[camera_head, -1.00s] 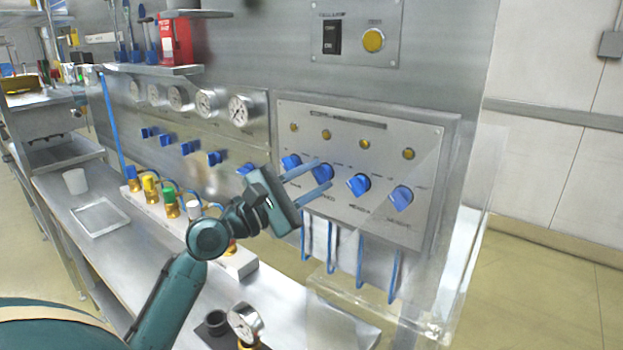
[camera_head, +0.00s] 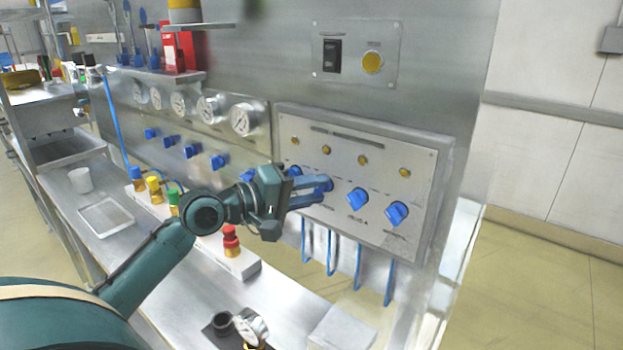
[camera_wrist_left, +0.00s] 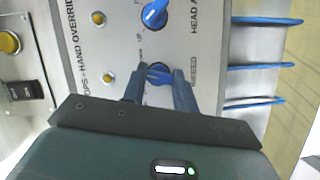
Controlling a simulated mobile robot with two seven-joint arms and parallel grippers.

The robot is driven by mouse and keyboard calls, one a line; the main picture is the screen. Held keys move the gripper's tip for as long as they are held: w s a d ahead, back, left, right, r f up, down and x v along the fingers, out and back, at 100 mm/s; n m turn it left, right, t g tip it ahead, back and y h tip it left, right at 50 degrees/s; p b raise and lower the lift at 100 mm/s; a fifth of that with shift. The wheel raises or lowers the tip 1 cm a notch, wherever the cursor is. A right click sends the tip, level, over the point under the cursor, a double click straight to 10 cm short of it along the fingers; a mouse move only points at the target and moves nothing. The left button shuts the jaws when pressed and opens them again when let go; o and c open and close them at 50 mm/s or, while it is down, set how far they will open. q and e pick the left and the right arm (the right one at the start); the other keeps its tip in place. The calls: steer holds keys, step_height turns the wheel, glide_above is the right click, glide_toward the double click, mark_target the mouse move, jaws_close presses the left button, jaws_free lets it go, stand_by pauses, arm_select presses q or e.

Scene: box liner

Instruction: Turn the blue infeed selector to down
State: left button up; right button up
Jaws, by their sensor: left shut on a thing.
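The blue infeed selector (camera_wrist_left: 158,71) is a knob on the grey control panel (camera_head: 425,165), beside a partly covered label ending in "FEED". My left gripper (camera_head: 324,190) reaches it from the left. In the left wrist view its fingers (camera_wrist_left: 158,82) sit on either side of the knob and are shut on it. The fingers cover much of the knob, and I cannot tell exactly which way it points. My right gripper is out of view.
A blue HEAD A knob (camera_head: 357,201) is close by on the right, with another blue knob (camera_head: 397,213) beyond it. Yellow lamps (camera_head: 362,160) line the panel above. Blue hoses (camera_head: 358,262) hang below. A red-capped valve (camera_head: 231,240) stands on the bench below my wrist.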

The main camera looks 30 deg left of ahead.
arm_select(q)
steer(key=shift+r+m+g+y+p, duration=0.1)
steer(key=shift+m+g+y+p, duration=0.35)
steer(key=shift+m, duration=0.65)
steer(key=shift+m+y, duration=0.45)
steer(key=shift+m, duration=0.65)
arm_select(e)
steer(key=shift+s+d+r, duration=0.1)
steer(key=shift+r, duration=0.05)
arm_select(q)
steer(key=o, duration=1)
steer(key=shift+c, duration=0.2)
steer(key=shift+s+y, duration=0.1)
steer(key=shift+y, duration=0.2)
steer(key=shift+s+a, duration=0.1)
steer(key=shift+s, duration=0.2)
steer(key=b+v, duration=0.2)
steer(key=v, duration=1)
steer(key=shift+r, duration=0.25)
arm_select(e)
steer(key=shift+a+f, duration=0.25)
